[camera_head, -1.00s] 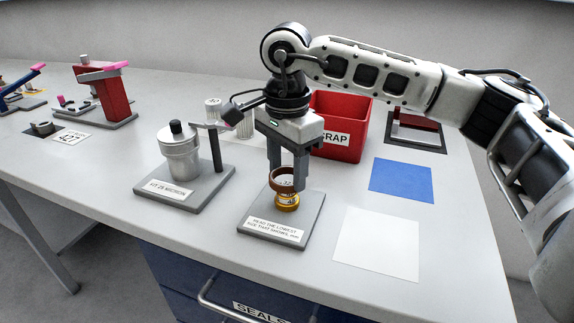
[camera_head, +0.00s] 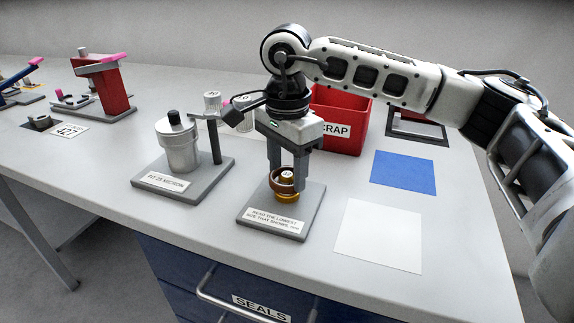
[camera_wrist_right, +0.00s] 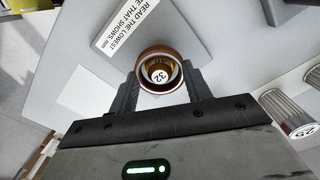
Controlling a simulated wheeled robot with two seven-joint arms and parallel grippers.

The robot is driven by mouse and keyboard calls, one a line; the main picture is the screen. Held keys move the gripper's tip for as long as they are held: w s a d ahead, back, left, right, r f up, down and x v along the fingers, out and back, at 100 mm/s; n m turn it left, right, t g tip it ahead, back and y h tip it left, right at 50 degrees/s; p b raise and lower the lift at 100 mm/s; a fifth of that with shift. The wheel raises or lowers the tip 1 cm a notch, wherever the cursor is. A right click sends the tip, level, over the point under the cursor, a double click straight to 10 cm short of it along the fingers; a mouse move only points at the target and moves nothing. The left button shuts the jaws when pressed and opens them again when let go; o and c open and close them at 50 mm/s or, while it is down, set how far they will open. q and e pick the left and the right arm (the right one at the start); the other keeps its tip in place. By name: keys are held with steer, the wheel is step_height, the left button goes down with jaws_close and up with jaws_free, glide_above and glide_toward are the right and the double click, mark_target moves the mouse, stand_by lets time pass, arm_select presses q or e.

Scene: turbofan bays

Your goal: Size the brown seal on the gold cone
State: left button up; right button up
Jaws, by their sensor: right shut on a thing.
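The brown seal (camera_head: 273,181) is a ring around the gold cone (camera_head: 287,198), with the cone's top showing inside it and its gold base below it in the head view. In the right wrist view the seal (camera_wrist_right: 143,60) surrounds the stepped cone (camera_wrist_right: 158,64), whose top face reads 32. The cone stands on a grey plate (camera_head: 262,219) labelled to read the lowest size that shows. My right gripper (camera_head: 287,181) points down, its fingers shut on the seal from both sides. Whether the seal touches the cone, I cannot tell. My left gripper is not in view.
A metal canister (camera_head: 181,146) on a grey base stands left of the cone. Silver cylinders (camera_head: 212,104) stand behind. A red scrap bin (camera_head: 345,112) is behind right. A blue mat (camera_head: 404,173) and a white sheet (camera_head: 379,236) lie clear at right.

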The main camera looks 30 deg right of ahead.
steer(key=shift+f+b, duration=1)
steer(key=shift+f, duration=0.4)
steer(key=o, duration=1.4)
steer(key=shift+r, duration=0.15)
steer(key=shift+r+p, duration=2.45)
steer(key=shift+r, duration=0.95)
